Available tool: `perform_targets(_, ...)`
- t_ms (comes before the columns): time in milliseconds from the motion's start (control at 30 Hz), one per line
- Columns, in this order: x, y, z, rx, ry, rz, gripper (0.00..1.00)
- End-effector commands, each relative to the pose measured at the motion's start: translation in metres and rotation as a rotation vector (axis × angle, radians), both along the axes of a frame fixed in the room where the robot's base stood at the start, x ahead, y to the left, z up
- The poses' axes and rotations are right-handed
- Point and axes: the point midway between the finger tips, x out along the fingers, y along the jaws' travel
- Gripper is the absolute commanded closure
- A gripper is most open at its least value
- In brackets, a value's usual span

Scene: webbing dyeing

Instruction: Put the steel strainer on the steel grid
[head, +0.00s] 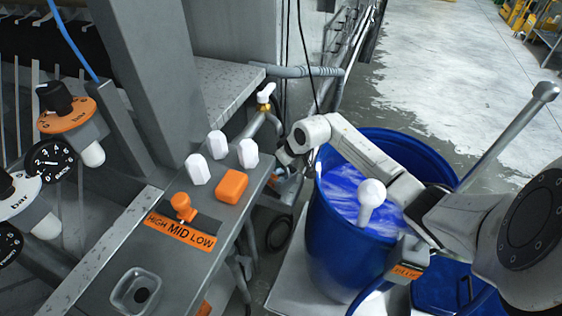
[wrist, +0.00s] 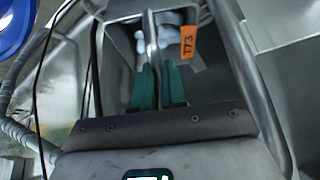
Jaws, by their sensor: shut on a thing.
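In the wrist view, my gripper (wrist: 160,84) has its two green fingers closed on a thin steel rod (wrist: 151,40). The rod appears to be the steel strainer's handle and runs up the picture between the fingers. The strainer's bowl is not clearly seen. In the head view, my gripper (head: 284,160) is small and dark, beyond the right edge of the control panel and left of the blue drum; the strainer cannot be made out there. I cannot pick out the steel grid for sure in either view.
A blue drum (head: 330,255) of blue liquid stands under my forearm. The grey control panel (head: 190,285) with white and orange knobs is at left. A hose and pipe (head: 310,71) run behind my gripper.

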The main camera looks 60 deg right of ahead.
Motion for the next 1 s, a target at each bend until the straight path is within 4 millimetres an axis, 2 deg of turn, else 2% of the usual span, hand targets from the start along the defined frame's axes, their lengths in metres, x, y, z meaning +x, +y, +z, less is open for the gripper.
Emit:
perform_targets(33, 0.000, 0.000, -0.001, 0.002, 0.000, -0.001, 1.00)
perform_targets(67, 0.000, 0.000, -0.001, 0.001, 0.001, -0.001, 0.85)
perform_targets(300, 0.000, 0.000, -0.001, 0.000, 0.000, 0.000, 0.63)
perform_targets(567, 0.000, 0.000, 0.000, 0.000, 0.000, 0.001, 0.63)
perform_targets(667, -0.002, 0.000, 0.006, -0.001, -0.002, 0.000, 0.63)
perform_targets(767, -0.008, 0.002, 0.017, 0.000, -0.003, -0.001, 0.63)
perform_targets(1000, -0.031, 0.008, 0.058, -0.001, -0.004, -0.001, 0.63)
